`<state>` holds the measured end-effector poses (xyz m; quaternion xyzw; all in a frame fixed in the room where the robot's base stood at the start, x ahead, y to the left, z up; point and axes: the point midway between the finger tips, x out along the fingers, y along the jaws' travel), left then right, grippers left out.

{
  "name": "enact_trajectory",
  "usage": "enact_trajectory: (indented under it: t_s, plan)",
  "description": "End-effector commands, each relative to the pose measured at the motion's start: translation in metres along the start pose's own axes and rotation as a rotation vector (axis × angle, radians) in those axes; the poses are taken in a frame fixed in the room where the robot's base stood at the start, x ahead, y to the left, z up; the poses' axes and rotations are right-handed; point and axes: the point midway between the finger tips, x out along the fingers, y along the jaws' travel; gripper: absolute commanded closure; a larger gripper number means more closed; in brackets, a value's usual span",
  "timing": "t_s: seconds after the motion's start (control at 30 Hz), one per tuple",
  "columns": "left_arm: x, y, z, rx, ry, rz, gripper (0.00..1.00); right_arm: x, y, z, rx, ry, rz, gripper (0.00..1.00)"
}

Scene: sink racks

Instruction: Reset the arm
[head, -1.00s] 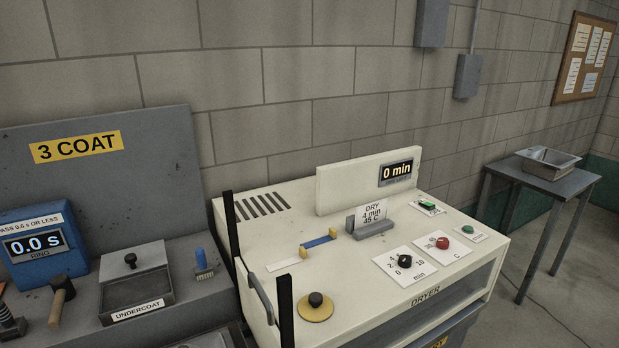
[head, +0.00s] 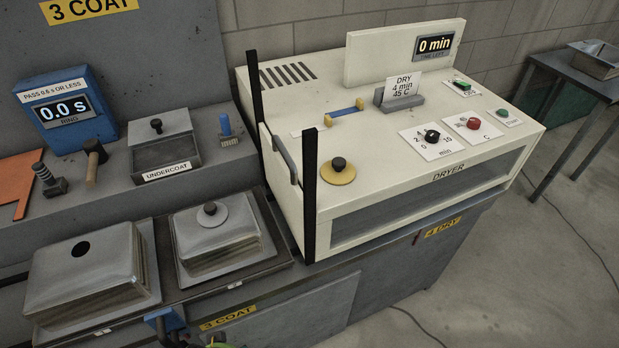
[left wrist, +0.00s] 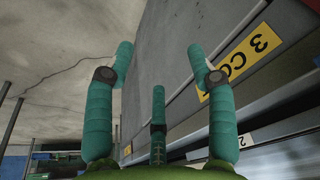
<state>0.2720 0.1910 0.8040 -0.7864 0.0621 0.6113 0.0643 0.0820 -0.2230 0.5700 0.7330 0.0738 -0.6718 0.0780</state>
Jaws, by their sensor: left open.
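My left gripper (left wrist: 160,52) shows in the left wrist view with its teal fingers spread apart and nothing between them. It is close to the grey cabinet front with the yellow "3 COAT" label (left wrist: 250,55), which is on the right of that view. In the head view, a small blue and green part shows at the bottom edge, too cut off to tell what it is. My right gripper is in neither view.
The cream dryer (head: 290,222) stands at the right, its display reading 0 min. Open floor lies at the right.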

Motion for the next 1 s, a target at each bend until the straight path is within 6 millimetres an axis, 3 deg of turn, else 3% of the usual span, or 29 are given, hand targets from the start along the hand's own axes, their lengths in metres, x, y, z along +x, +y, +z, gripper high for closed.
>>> enact_trajectory:
  t_s: [0.03, 0.2, 0.4, 0.5, 0.7, 0.83, 1.0]
  plan:
    - [0.03, 0.001, 0.013, 0.002, -0.018, 0.002, 0.44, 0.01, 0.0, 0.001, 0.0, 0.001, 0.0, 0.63]
    - [0.119, 0.005, 0.065, 0.009, -0.058, 0.006, 0.44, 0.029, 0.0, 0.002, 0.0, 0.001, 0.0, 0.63]
    - [0.2, 0.009, 0.146, 0.02, -0.105, 0.012, 0.44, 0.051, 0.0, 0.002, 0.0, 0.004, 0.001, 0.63]
    - [0.226, 0.01, 0.187, 0.025, -0.125, 0.013, 0.44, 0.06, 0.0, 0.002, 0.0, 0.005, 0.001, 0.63]
    - [0.249, 0.01, 0.243, 0.033, -0.15, 0.015, 0.44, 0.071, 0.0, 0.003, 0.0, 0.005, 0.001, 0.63]
    - [0.251, 0.01, 0.256, 0.035, -0.154, 0.016, 0.44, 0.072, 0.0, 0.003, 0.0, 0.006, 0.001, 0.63]
    - [0.25, 0.01, 0.258, 0.036, -0.155, 0.016, 0.44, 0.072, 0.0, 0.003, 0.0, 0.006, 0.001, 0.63]
